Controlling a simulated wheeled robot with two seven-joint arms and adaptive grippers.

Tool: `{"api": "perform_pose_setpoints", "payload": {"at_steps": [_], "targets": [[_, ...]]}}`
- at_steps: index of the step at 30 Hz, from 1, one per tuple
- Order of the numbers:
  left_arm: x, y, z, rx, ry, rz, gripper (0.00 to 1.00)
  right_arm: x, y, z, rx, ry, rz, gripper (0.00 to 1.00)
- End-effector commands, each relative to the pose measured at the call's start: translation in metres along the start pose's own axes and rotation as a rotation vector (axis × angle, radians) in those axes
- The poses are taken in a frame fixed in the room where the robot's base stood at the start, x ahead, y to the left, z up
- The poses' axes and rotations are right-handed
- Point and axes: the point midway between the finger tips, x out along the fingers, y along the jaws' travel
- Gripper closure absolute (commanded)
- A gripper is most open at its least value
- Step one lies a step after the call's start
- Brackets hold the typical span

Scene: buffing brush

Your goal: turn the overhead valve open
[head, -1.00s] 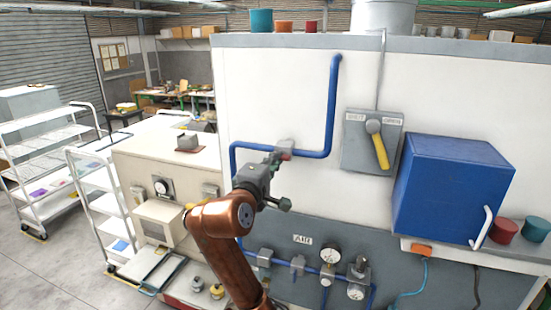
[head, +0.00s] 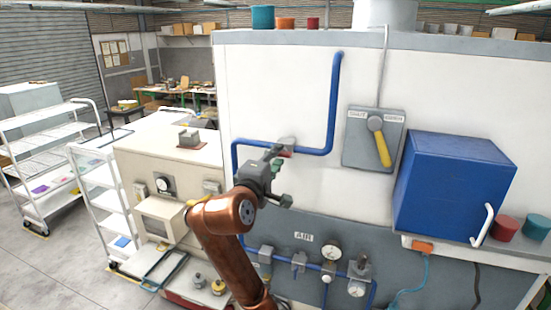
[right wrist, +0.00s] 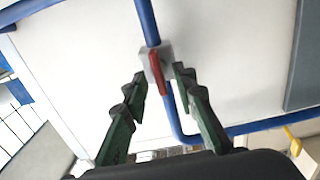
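A blue pipe (head: 331,105) on the white wall carries a grey valve body (head: 287,143) with a small red handle (head: 286,154). My right gripper (head: 283,176) is close to this valve, its fingers spread. In the right wrist view the red handle (right wrist: 157,73) lies in the gap between the open green-and-dark fingers (right wrist: 162,78), just beyond or level with their tips; I cannot tell if they touch. A grey plate (head: 362,152) marked with two words, one seemingly SHUT, has a yellow lever (head: 382,148) pointing down and slightly right. My left gripper is not in view.
A blue box (head: 453,185) juts out at the right. Below are an AIR label (head: 304,237), gauges (head: 331,252) and small valves on a lower pipe. A beige machine (head: 170,165) and white carts (head: 95,195) stand left. The white wall around the pipe is clear.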

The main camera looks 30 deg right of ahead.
Motion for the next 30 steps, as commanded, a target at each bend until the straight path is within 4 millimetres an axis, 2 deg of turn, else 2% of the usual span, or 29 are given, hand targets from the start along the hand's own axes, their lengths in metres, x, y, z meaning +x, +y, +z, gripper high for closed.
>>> {"api": "perform_pose_setpoints", "payload": {"at_steps": [4, 7, 15, 21, 25, 30], "targets": [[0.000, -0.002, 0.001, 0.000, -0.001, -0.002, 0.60, -0.005, 0.000, 0.000, 0.000, 0.001, 0.000, 0.75], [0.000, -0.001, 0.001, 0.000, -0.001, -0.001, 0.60, -0.017, 0.000, -0.001, 0.001, 0.002, 0.000, 0.75], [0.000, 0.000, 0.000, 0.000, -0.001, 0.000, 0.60, -0.073, 0.000, -0.001, 0.003, 0.004, 0.001, 0.75], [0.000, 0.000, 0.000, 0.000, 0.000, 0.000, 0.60, -0.105, 0.000, -0.001, 0.001, 0.002, 0.000, 0.75], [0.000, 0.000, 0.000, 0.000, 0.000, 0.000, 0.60, -0.117, 0.000, 0.000, 0.000, 0.002, -0.001, 0.75], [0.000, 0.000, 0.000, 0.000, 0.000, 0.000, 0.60, -0.120, 0.000, 0.000, 0.000, 0.000, -0.001, 0.75]]}}
